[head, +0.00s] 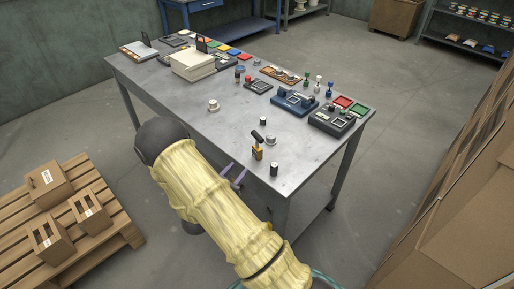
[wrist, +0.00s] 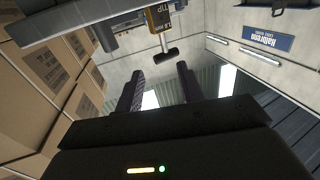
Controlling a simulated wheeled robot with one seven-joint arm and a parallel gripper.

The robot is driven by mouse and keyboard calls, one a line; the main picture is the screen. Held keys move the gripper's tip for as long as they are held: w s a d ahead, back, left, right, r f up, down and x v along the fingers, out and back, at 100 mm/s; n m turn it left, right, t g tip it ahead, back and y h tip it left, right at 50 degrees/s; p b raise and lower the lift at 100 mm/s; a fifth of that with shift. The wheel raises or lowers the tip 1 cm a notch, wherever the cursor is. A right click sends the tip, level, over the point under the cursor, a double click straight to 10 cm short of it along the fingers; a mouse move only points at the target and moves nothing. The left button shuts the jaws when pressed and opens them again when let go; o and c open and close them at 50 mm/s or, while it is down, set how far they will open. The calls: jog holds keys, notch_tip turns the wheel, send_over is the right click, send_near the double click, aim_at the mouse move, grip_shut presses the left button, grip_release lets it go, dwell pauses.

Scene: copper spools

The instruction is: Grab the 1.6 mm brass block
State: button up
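The brass block (head: 257,153) is a small yellow block with a black T-shaped handle, standing near the front edge of the grey table. In the wrist view the block (wrist: 158,18) appears upside down at the top, with "1.6" lettering partly legible and its black handle pointing down. My gripper (head: 237,175) is at the table's front edge, to the left of and nearer than the block. In the wrist view my gripper (wrist: 159,73) has its two dark fingers apart with nothing between them. The block lies beyond the fingertips, apart from them.
A blue device (head: 293,102) and a dark device (head: 332,120) stand farther back.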

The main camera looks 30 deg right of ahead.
aim_at(258, 144)
jog(key=p+x, duration=0.2)
jog(key=x, duration=1)
jog(key=shift+p, duration=0.4)
jog(key=shift+w+d+r, duration=0.1)
jog(key=shift+r, duration=0.05)
jog(key=p+x, duration=0.1)
jog(key=x, duration=0.1)
jog(key=p+x, duration=0.1)
jog(key=x, duration=0.1)
jog(key=shift+w+d+r, duration=0.15)
jog(key=shift+w, duration=0.35)
grip_shut()
